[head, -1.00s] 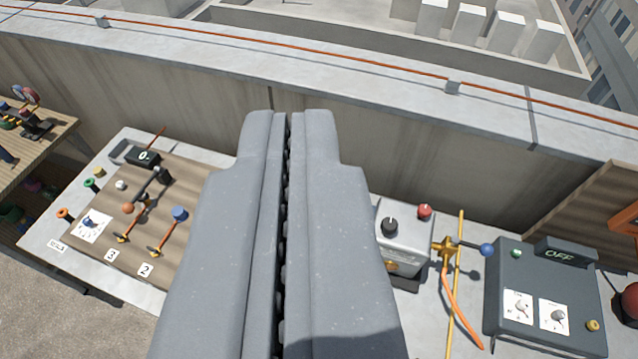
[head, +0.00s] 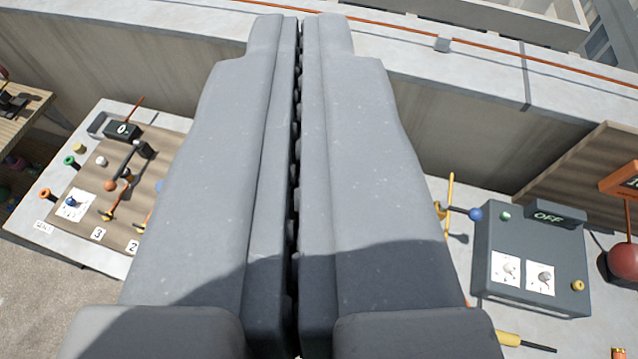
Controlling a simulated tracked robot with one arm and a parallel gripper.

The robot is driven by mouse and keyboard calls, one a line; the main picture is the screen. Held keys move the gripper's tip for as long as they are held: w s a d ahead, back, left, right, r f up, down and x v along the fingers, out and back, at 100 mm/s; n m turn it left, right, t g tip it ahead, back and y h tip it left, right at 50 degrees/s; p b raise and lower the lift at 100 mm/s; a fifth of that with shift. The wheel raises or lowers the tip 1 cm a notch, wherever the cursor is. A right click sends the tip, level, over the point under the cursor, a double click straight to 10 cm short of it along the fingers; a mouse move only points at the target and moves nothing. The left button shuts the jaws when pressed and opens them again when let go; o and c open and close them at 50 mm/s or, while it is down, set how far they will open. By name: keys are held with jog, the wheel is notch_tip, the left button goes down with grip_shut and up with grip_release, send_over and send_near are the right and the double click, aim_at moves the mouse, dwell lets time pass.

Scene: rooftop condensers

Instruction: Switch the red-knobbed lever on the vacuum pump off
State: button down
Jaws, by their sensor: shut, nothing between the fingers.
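My gripper (head: 300,18) is shut and empty, its two long grey fingers filling the middle of the head view and pointing away toward the parapet wall. No red-knobbed lever can be made out for certain now. The small light-grey box with a black knob and a red knob, seen a second ago right of the fingers, is hidden behind them. I cannot tell whether that box is the vacuum pump. A dark red rounded object (head: 622,262) is partly in view at the right edge; I cannot tell what it belongs to.
Right of the fingers stand a yellow valve with a blue-knobbed lever (head: 475,214) and a dark grey box (head: 490,240) whose display (head: 548,216) reads OFF. At left is a wooden control board (head: 125,190) with several levers. A concrete parapet (head: 480,150) runs behind.

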jog(key=shift+s, duration=0.1)
jog(key=w+a+f+n+b, duration=0.1)
jog(key=w+a+f, duration=0.3)
jog(key=w+f, duration=0.4)
jog(key=w+a+f+n+b, duration=0.15)
jog(key=w+a+f, duration=0.35)
jog(key=f, duration=0.5)
jog(key=w+a+f+n+b, duration=0.1)
jog(key=w+a+f, duration=0.3)
jog(key=w+f, duration=0.4)
notch_tip(320, 180, down, 19)
jog(key=d+n+t+h+b, duration=0.1)
jog(key=d+n+h, duration=0.1)
jog(key=h, duration=0.2)
jog(key=s+d+f+n+t+h+b, duration=0.2)
jog(key=s+d+f+n+h, duration=0.2)
jog(key=s+f+n+h, duration=0.2)
notch_tip(320, 180, down, 2)
jog(key=shift+s+d+f, duration=0.1)
jog(key=shift+s+d, duration=0.25)
jog(key=shift+s, duration=0.9)
